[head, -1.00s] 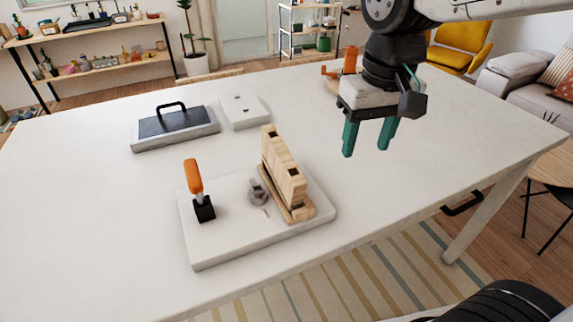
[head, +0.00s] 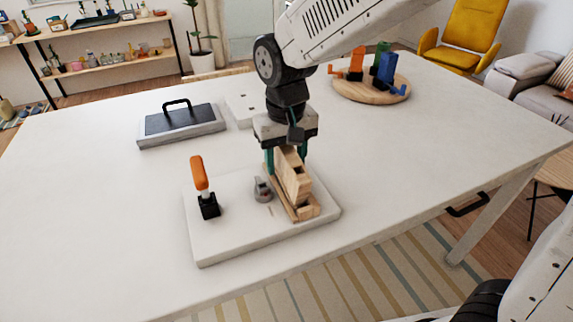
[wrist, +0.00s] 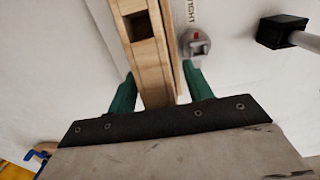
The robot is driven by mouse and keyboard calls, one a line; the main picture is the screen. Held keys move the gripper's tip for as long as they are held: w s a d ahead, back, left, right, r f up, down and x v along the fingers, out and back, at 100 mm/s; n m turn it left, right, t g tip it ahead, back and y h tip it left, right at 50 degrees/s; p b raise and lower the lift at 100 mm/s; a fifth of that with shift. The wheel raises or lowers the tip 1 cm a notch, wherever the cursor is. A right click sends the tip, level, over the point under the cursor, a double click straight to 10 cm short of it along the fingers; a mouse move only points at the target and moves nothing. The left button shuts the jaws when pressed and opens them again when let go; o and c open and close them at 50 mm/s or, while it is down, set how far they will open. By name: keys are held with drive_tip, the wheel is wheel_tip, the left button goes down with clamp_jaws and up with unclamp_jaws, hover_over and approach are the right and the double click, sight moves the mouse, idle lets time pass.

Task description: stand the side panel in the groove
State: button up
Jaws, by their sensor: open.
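The light wooden side panel (head: 294,178) stands on edge on a wooden base (head: 305,213) at the right part of a white board (head: 235,235). In the wrist view the panel (wrist: 149,62) shows a dark square hole in its top edge. I cannot tell whether its lower edge sits in the groove, which is hidden. My gripper (head: 286,157) is over the panel's far end, pointing down. Its green fingers are open, one on each side of the panel, and in the wrist view (wrist: 161,92) a gap shows beside the right finger.
A grey round knob (head: 263,191) and an orange-handled clamp (head: 199,174) stand left of the panel on the board. Behind are a grey tray-like box with a black handle (head: 177,104), a white block (head: 243,108) and a round wooden board (head: 345,91) with coloured clamps. The table's right side is clear.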

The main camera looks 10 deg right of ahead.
drive_tip(key=shift+f, duration=0.8)
clamp_jaws()
drive_tip(key=shift+r, duration=0.15)
